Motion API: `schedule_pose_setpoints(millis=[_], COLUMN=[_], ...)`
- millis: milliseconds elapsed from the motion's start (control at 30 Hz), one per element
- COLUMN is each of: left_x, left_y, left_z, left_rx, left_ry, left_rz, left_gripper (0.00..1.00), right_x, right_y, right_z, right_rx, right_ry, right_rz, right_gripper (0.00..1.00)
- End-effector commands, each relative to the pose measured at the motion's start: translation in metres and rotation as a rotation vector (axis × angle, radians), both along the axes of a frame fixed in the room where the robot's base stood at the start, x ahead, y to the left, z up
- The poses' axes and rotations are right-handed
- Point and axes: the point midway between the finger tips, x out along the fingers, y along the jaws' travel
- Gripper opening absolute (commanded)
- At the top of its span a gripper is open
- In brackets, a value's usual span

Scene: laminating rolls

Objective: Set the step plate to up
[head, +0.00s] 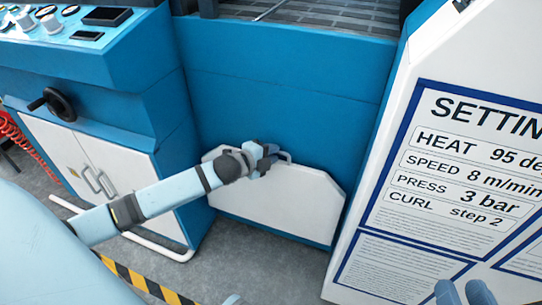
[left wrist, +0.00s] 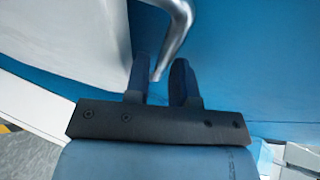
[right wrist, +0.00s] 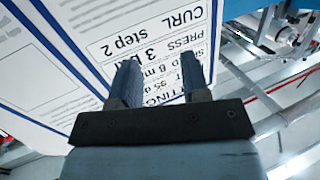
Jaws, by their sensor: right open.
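The step plate (head: 280,205) is a white panel with cut corners, low on the blue machine front in the head view. It appears to stand upright, close against that front. A grey bar handle (head: 286,155) is at its top edge. My left gripper (head: 272,153) is at this handle, partly hiding it. In the left wrist view, the metal handle (left wrist: 178,35) reaches between the two fingers, with a gap to the right finger; the jaws look open. My right gripper (head: 465,292) is open and empty, in front of the settings board.
The white settings board (head: 400,262) stands on the right, listing heat, speed, press and curl "step 2". White cabinet doors (head: 85,165) and a black handwheel (head: 57,103) are on the left. Black-yellow tape (head: 135,280) marks the floor.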

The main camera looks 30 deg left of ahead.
Motion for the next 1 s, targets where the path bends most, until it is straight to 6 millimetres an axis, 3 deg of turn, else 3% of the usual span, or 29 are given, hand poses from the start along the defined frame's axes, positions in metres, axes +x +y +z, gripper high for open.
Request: schedule_pose_setpoints(millis=[233, 267, 367, 633, 800, 1000], left_x=[0.001, 0.001, 0.001, -0.002, -0.015, -0.022], left_y=[0.000, 0.000, 0.000, -0.001, -0.004, -0.006], left_z=[0.000, 0.000, 0.000, 0.001, 0.003, -0.002], left_rx=[0.000, 0.000, 0.000, 0.000, 0.000, 0.000], left_ry=[0.000, 0.000, 0.000, 0.001, 0.003, 0.001], left_rz=[0.000, 0.000, 0.000, 0.000, 0.001, 0.000], left_gripper=[0.23, 0.21, 0.00, 0.00, 0.00, 0.00], right_x=[0.000, 0.000, 0.000, 0.000, -0.005, -0.016], right_y=[0.000, 0.000, 0.000, 0.000, 0.003, 0.008], right_z=[0.001, 0.001, 0.001, 0.006, 0.014, -0.002], right_rx=[-0.001, -0.001, 0.000, 0.003, 0.042, 0.092], right_ry=[-0.006, -0.006, -0.005, -0.002, 0.057, 0.151], right_rz=[0.000, 0.000, 0.000, 0.002, 0.007, -0.002], right_gripper=[0.43, 0.43, 0.43, 0.43, 0.43, 0.43])
